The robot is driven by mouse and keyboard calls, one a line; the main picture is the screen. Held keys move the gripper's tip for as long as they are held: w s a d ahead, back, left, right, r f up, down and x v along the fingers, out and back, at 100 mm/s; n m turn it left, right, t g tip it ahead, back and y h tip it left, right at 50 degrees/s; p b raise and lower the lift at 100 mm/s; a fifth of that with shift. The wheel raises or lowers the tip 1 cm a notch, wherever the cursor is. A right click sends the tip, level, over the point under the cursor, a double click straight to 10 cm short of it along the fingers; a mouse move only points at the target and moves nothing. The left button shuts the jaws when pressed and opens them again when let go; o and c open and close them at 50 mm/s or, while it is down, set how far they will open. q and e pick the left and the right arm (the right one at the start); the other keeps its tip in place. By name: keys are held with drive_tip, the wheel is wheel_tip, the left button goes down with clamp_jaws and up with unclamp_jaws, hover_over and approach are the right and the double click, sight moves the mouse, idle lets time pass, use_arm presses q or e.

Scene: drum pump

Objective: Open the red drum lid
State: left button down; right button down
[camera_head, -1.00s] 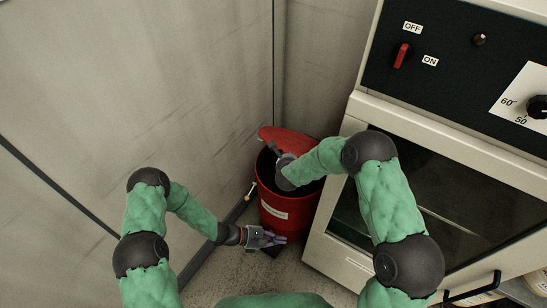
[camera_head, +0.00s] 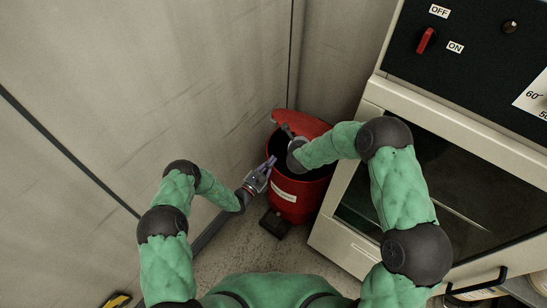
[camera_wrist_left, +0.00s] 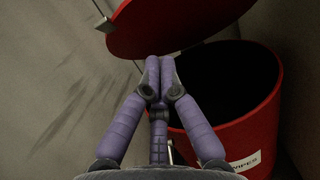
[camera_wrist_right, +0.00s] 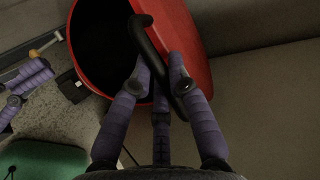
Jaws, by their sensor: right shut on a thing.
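The red drum (camera_head: 292,208) stands in the corner, its dark mouth uncovered toward me. Its red lid (camera_head: 304,121) is tilted up at the back; in the left wrist view the lid (camera_wrist_left: 180,22) stands over the open drum (camera_wrist_left: 262,128). My right gripper (camera_head: 285,130) is at the lid; the right wrist view shows its fingers (camera_wrist_right: 160,68) shut around the curved black handle (camera_wrist_right: 147,35). My left gripper (camera_head: 271,162) is at the drum's left side near the rim. Its fingertips (camera_wrist_left: 159,68) are together with nothing visible between them, appearing in front of the gap between lid and rim.
A black pedal (camera_head: 274,223) sits on the floor at the drum's front. A cream oven-like unit (camera_head: 345,240) stands close on the right, and the grey wall (camera_head: 150,90) is close on the left. A yellow-black object (camera_head: 117,300) lies at lower left.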

drive_tip(key=shift+r, duration=0.1)
use_arm(q)
drive_tip(key=r+x, duration=0.2)
drive_tip(key=x, duration=0.8)
drive_tip(key=shift+r, duration=0.35)
drive_tip(key=shift+w+d, duration=0.1)
